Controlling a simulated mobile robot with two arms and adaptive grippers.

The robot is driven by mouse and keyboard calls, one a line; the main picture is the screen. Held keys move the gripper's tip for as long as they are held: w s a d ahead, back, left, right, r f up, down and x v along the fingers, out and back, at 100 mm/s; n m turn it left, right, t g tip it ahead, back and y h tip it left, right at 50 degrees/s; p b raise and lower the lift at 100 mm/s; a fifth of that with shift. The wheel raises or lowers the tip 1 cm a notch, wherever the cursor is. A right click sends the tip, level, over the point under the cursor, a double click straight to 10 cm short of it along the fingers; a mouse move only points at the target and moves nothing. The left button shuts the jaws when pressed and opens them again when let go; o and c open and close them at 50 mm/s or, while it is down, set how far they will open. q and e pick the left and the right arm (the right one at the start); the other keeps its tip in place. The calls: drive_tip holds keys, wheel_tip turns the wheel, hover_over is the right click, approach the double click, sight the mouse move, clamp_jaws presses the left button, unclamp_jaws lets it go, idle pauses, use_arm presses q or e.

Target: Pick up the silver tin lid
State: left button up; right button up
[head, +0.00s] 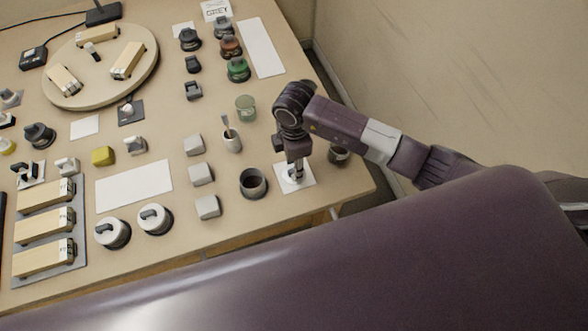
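My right gripper (293,172) points down over a white square sheet (306,183) near the table's front right edge. A small silvery piece shows at its fingertips, but it is too small to tell whether this is the silver tin lid or part of the fingers. I cannot tell whether the fingers are open or shut. An open dark tin (246,193) stands just left of the sheet. A dark round container (339,156) stands right of the gripper, partly behind the arm. My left gripper is not in view.
A cup with a utensil (232,143), a green glass jar (246,108) and several grey blocks (201,174) stand left of the gripper. A round board (75,95) holds wooden blocks at the back left.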

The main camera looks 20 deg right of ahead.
drive_tip(key=shift+f, duration=0.45)
clamp_jaws()
